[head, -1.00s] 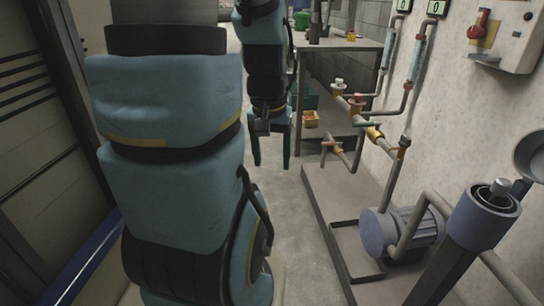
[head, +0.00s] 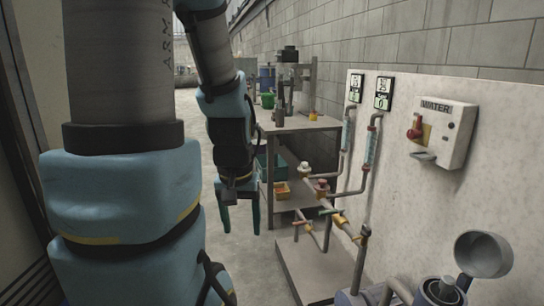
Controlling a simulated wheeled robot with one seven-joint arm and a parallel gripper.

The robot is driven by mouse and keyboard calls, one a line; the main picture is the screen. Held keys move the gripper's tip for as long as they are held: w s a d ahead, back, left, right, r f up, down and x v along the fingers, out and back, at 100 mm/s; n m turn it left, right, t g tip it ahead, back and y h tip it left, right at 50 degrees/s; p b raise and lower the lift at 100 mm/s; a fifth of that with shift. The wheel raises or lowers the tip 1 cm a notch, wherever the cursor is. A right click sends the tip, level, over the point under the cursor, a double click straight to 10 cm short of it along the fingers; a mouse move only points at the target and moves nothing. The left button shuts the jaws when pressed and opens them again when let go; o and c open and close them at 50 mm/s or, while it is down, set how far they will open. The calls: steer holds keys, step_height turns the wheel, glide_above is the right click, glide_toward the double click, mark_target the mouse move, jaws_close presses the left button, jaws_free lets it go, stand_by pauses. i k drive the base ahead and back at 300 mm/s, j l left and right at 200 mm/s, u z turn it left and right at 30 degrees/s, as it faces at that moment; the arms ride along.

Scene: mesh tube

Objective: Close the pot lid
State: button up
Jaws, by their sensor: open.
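The grey round pot lid (head: 484,254) stands open at the lower right of the head view, tilted up on its edge. The pot (head: 430,297), a blue-grey cylinder with a dark top and a metal knob-like piece in it, is beside the lid, to its lower left, and is cut off by the bottom edge. My gripper (head: 241,230) hangs pointing down left of centre. Its two fingers are apart with nothing between them. It is well away from the pot and lid.
Pipes with valves (head: 327,206) run along the wall panel, between my gripper and the lid in the picture. A red-switched water box (head: 444,134) hangs on the panel. A workbench (head: 300,124) holds small items behind. Open floor (head: 190,125) lies at left.

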mark_target(478, 254)
steer(key=i+z, duration=0.3)
steer(key=i, duration=0.15)
steer(key=i+z, duration=0.3)
steer(key=i, duration=0.15)
